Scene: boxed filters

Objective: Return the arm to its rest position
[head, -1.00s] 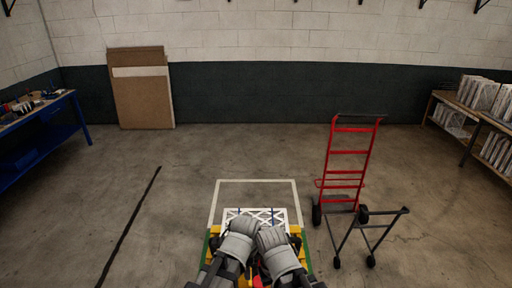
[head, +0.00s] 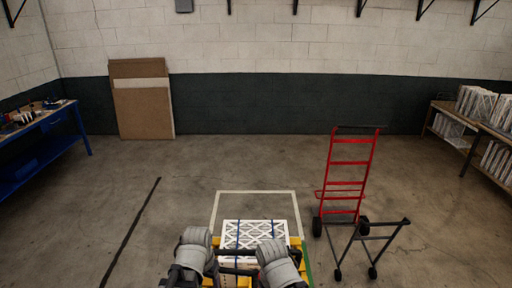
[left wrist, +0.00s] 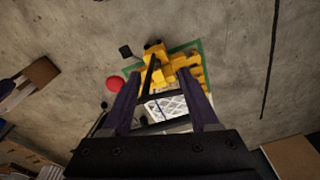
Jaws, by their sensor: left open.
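A stack of white lattice-faced filters (head: 245,232) with blue straps lies at the bottom centre of the head view, with yellow parts beside it. My two grey arm links stand in front of it, apart from each other, and hide its near part. In the left wrist view, my left gripper (left wrist: 160,97) has its two dark fingers spread wide, with nothing held between them. White lattice (left wrist: 165,108) shows beyond and between the fingers, apart from them. My right gripper cannot be made out in either view.
A red hand truck (head: 348,175) and a dark wheeled frame (head: 362,246) stand at the right. A blue workbench (head: 40,130) is at the left; shelves of filters (head: 478,130) are at the far right. Boards (head: 142,105) lean on the back wall. The middle floor is clear.

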